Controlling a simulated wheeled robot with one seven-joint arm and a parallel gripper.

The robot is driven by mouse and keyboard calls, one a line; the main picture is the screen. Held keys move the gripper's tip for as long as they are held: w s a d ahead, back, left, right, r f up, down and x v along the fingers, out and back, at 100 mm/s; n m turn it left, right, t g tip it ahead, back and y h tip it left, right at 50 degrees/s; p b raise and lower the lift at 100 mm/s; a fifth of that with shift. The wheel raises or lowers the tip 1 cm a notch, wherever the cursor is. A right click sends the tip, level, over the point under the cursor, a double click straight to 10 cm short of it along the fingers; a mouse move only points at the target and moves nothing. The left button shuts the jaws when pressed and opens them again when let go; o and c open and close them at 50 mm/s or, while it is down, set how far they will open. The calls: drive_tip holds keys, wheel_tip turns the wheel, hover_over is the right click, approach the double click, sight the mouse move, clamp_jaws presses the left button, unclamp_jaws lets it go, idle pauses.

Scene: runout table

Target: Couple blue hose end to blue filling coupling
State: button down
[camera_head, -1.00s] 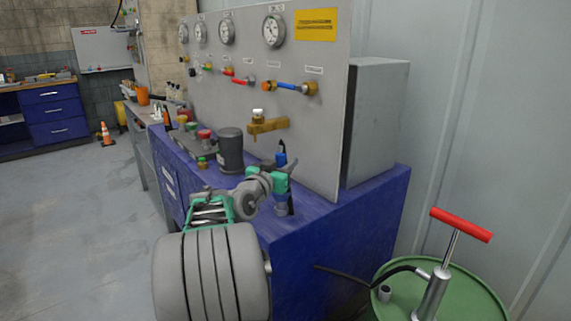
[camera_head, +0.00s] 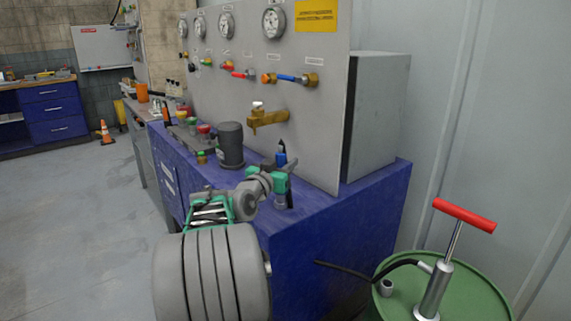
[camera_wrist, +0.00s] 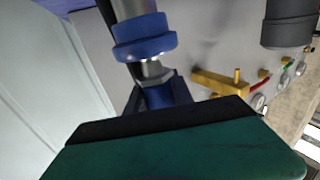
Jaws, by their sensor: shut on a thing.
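My gripper (camera_head: 281,178) is at the near right end of the blue bench, shut on the blue hose end (camera_head: 281,158), whose black hose rises from its top. In the wrist view, which is upside down, the hose end (camera_wrist: 165,95) is a blue body with a metal nut between the jaws. The blue filling coupling (camera_wrist: 144,38) is a silver post with a blue collar, in line with the hose end. Its grey lower part shows under my gripper in the head view (camera_head: 284,203). I cannot tell whether the metal tip is inside the collar.
The gauge panel (camera_head: 322,140) with a brass tap (camera_head: 268,119) stands behind my gripper. A dark cylinder (camera_head: 230,146) stands on the bench (camera_head: 330,225) to the left. A green drum (camera_head: 470,285) with a red-handled pump (camera_head: 464,216) is at the right.

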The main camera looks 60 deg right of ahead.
drive_tip(key=shift+f+b, duration=0.9)
drive_tip(key=shift+f, duration=0.05)
drive_tip(key=c, duration=1)
unclamp_jaws()
drive_tip(key=shift+c, duration=0.2)
drive_tip(key=a, duration=0.8)
drive_tip(key=shift+w+d, duration=0.1)
